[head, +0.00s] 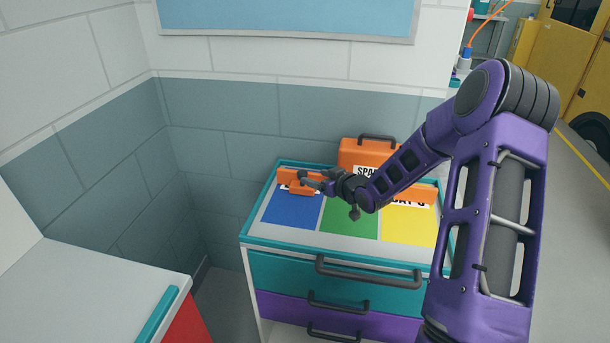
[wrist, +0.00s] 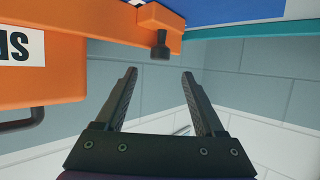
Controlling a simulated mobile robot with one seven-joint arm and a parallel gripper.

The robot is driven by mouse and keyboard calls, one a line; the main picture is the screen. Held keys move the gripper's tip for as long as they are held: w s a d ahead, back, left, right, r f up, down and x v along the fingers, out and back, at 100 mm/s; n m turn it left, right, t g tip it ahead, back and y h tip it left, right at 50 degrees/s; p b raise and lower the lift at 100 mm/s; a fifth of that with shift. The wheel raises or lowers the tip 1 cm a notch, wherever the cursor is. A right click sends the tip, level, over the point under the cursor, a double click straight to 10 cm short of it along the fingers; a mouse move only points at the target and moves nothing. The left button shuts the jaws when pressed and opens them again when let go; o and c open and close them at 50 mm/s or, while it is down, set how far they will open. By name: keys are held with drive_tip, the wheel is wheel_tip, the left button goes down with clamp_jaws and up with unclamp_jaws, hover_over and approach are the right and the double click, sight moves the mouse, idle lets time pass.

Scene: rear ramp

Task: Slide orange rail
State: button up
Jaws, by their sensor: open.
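The orange rail (head: 425,190) runs along the back of the cabinet's top, partly hidden by my arm. An orange block (head: 299,188) sits near its left end. In the wrist view, the rail (wrist: 112,22) shows close up, and the block (wrist: 158,18) carries a short dark knob (wrist: 160,47). My gripper (wrist: 159,74) is open and empty, with the knob just beyond the gap between its fingertips. In the head view, my gripper (head: 308,181) is beside the block; its fingertips are too small to make out exactly.
An orange case (head: 353,153) with a dark handle stands behind the rail. The drawer cabinet (head: 260,240) has blue, green and yellow panels on top. Tiled walls are close behind and left. A white counter (head: 80,290) is at lower left.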

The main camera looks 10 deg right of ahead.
sight(304, 173)
drive_tip(key=x, duration=0.7)
drive_tip(key=shift+w+f, duration=0.1)
clamp_jaws()
idle(1.2)
